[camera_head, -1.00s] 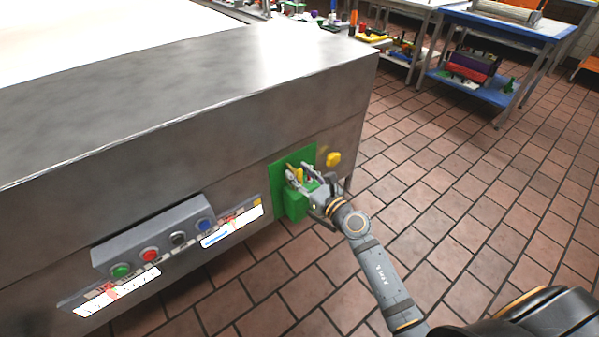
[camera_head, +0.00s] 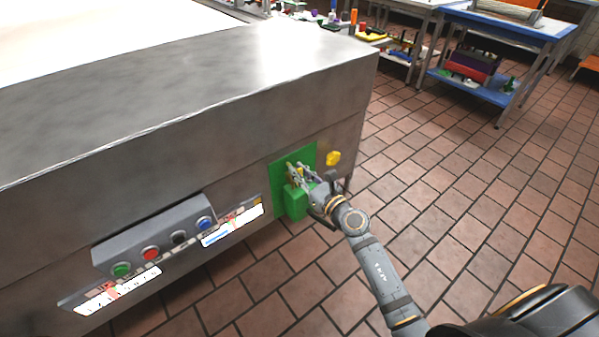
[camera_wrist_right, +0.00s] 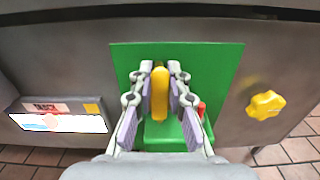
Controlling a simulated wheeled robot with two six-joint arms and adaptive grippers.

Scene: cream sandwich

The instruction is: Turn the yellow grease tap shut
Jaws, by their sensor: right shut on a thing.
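The yellow tap handle (camera_wrist_right: 159,93) stands upright in front of a green plate (camera_wrist_right: 225,65) on the side of the steel machine. My right gripper (camera_wrist_right: 159,92) is shut on this handle, one finger on each side of it. In the head view the right gripper (camera_head: 296,171) reaches the green plate (camera_head: 308,157) from the lower right and covers most of the handle. My left gripper is not in view.
A separate yellow lobed knob (camera_head: 333,158) sits right of the plate. A green block (camera_head: 295,203) juts out below the gripper, and a small red part (camera_wrist_right: 201,109) is close to the right finger. A button box (camera_head: 150,240) is on the left.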

